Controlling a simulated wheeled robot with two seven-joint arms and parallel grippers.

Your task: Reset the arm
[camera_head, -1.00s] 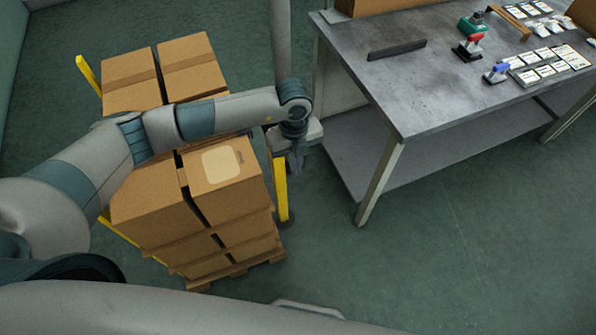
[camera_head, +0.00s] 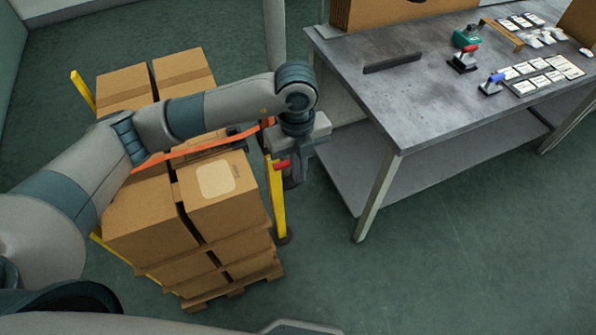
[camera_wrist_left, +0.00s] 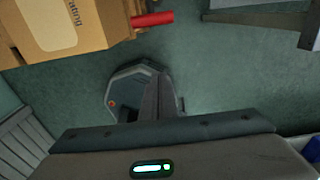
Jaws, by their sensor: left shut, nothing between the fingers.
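My left arm reaches across the stacked cartons (camera_head: 222,198) from the left of the head view. Its gripper (camera_head: 292,183) hangs pointing down, beside the right edge of the stack and near a yellow post (camera_head: 278,205). The gripper is shut with nothing in it. In the left wrist view the closed fingers (camera_wrist_left: 163,85) point away over green floor. A red piece (camera_head: 281,165) shows right beside the gripper; a red cylinder also shows in the wrist view (camera_wrist_left: 152,19). I cannot tell whether it touches the gripper. My right gripper is not in view.
A grey workbench (camera_head: 430,105) stands to the right, with a lower shelf (camera_head: 400,180). An orange strap (camera_head: 165,156) runs across the cartons. Floor in front of the bench is clear.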

